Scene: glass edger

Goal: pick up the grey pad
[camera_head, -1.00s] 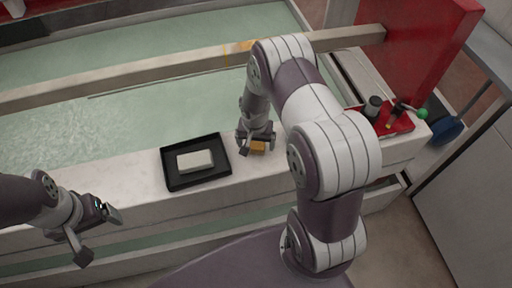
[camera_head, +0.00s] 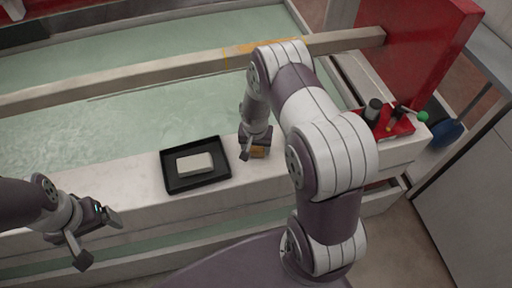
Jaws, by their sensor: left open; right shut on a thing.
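A pale grey pad (camera_head: 195,163) lies flat inside a black tray (camera_head: 168,183) on the white ledge. My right gripper (camera_head: 255,151) is just right of the tray, over the ledge, shut on an orange-brown block (camera_head: 257,152). The block is partly hidden by the fingers, and I cannot tell whether it touches the ledge. My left gripper (camera_head: 99,239) is open and empty at the lower left, in front of the ledge and apart from the tray.
A white ledge (camera_head: 130,190) runs along a greenish water basin (camera_head: 120,120), crossed by a long beam (camera_head: 180,67). A red tray (camera_head: 397,125) with small bottles and tools sits at the right, near a red panel (camera_head: 415,50). The ledge left of the black tray is clear.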

